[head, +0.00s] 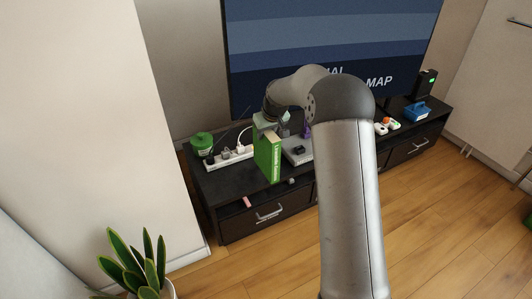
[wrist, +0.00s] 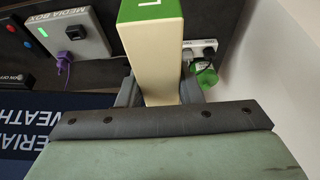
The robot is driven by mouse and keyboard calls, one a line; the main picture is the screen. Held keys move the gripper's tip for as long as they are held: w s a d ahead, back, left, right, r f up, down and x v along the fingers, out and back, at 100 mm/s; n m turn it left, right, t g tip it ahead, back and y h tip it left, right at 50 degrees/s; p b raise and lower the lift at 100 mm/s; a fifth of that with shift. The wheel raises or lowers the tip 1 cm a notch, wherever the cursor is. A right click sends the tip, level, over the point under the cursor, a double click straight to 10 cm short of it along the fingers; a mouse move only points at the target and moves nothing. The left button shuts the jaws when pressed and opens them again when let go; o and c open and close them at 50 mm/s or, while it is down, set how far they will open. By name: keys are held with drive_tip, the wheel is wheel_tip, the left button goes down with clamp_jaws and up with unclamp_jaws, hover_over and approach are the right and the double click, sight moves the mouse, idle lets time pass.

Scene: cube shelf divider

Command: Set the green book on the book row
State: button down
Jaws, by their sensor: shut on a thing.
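The green book (head: 263,158) hangs upright below my gripper (head: 269,124), near the front edge of the black TV stand at its left part. In the wrist view the book (wrist: 150,12) shows a green end with a white letter and cream sides. My gripper (wrist: 160,92) is shut on it, with a dark finger on each side. I cannot tell whether the book's lower end touches the stand. I cannot make out a row of other books in either view.
The black stand (head: 228,182) carries a power strip (head: 231,157), a green round container (head: 201,141), a grey media box (wrist: 75,38) with a purple plug (wrist: 63,66), and a blue caddy (head: 417,112). A large screen (head: 300,45) rises behind. A potted plant (head: 140,262) stands front left.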

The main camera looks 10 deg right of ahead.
drive_tip(key=w+f, duration=1.2)
drive_tip(key=shift+w+b, duration=0.25)
drive_tip(key=shift+b, duration=0.1)
drive_tip(key=shift+f, duration=0.2)
